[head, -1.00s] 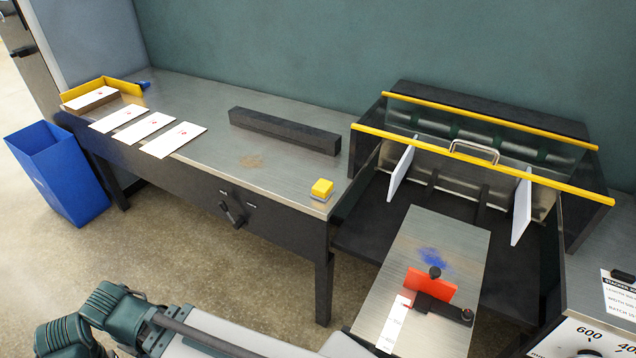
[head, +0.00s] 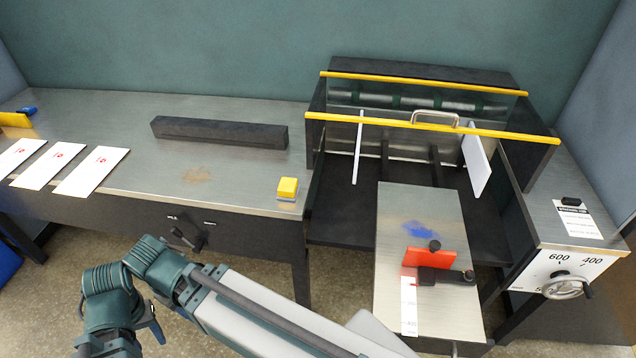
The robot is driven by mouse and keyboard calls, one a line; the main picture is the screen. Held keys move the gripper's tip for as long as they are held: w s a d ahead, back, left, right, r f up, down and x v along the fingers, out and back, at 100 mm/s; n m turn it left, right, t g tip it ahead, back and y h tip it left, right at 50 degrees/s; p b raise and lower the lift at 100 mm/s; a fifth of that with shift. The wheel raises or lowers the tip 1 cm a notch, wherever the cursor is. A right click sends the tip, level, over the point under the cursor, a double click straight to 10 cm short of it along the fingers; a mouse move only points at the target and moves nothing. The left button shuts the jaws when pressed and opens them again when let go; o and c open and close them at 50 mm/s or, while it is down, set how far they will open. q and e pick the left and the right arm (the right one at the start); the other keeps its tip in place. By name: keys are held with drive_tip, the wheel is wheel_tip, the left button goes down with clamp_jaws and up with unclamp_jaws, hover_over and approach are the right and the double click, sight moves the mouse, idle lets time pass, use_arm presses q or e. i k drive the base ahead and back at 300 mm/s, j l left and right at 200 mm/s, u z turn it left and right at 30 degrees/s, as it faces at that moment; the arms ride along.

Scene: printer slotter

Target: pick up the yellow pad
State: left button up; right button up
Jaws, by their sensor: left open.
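The yellow pad (head: 288,187) is a small yellow block with a pale underside. It sits on the metal table top (head: 235,180) near its front right corner. My left gripper (head: 118,343) is at the lower left of the head view, in front of the table and well apart from the pad. It is open, and its fingers show only in part near the bottom edge. I see nothing between them. My right gripper is not in view.
A long dark bar (head: 220,132) lies behind the pad. White printed sheets (head: 92,171) lie at the left. The slotter's yellow rail (head: 400,125) and dark side panel stand right of the pad. The table around the pad is clear.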

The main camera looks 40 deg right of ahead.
sight(288, 188)
drive_tip(key=i+z, duration=0.2)
drive_tip(key=z, duration=0.25)
drive_tip(key=i+z, duration=0.2)
drive_tip(key=z, duration=0.25)
drive_tip(key=i+j+z, duration=0.2)
drive_tip(key=z, duration=0.2)
drive_tip(key=i+j+z, duration=0.15)
drive_tip(key=z, duration=0.3)
